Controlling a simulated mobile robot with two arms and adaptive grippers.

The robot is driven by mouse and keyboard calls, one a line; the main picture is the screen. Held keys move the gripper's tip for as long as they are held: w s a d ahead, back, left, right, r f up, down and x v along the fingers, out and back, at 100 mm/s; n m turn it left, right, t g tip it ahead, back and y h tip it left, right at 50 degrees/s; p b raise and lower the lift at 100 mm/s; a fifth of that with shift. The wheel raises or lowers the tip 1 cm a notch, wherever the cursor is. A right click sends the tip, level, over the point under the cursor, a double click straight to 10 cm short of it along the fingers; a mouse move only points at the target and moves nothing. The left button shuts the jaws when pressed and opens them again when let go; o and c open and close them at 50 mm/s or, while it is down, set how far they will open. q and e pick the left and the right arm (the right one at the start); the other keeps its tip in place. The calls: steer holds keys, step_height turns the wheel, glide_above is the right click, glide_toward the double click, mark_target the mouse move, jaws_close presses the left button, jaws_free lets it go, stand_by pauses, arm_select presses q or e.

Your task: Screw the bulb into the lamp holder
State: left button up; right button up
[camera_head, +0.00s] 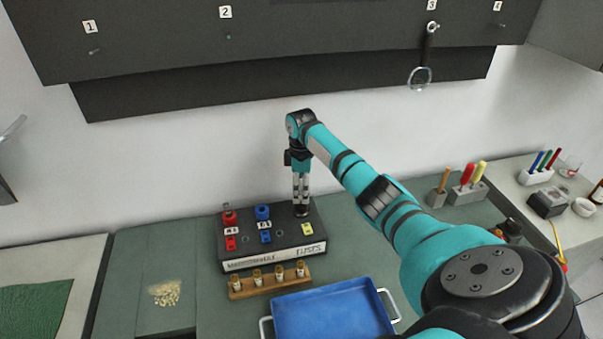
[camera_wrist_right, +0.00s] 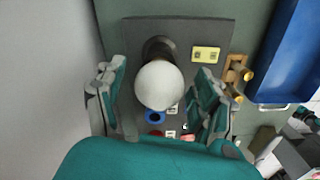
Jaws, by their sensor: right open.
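The white round bulb (camera_wrist_right: 160,86) shows in the right wrist view, between the two spread fingers of my right gripper (camera_wrist_right: 161,72). The fingers stand apart from it on both sides. The dark round lamp holder (camera_wrist_right: 157,46) shows just behind the bulb. The bulb appears to stand in it, but I cannot tell how deep it sits. In the head view my right gripper (camera_head: 301,188) points straight down over the right back part of the black box, where the holder's dark base (camera_head: 302,211) shows. The bulb is not clear there. My left gripper is not in view.
The black box (camera_head: 285,248) marked FUSES carries red, blue and yellow parts. A wooden rack (camera_head: 268,288) with several fuses lies in front, beside a blue tray (camera_head: 335,310). Tool blocks (camera_head: 466,194) stand at the right. A magnifier (camera_head: 420,77) hangs on the upper panel.

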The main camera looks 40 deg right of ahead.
steer(key=n, duration=0.6)
steer(key=shift+n, duration=0.3)
steer(key=n, duration=0.6)
steer(key=shift+w+b, duration=0.1)
steer(key=shift+b, duration=0.3)
steer(key=c, duration=1.1)
steer(key=shift+r+m+p, duration=0.15)
steer(key=shift+m+p, duration=0.25)
steer(key=shift+p, duration=0.1)
steer(key=shift+c, duration=0.2)
steer(key=shift+f+m, duration=0.2)
steer(key=shift+m, duration=0.9)
steer(key=m, duration=0.4)
steer(key=shift+m, duration=0.3)
steer(key=m, duration=0.3)
steer(key=shift+m, duration=0.4)
steer(key=m, duration=0.4)
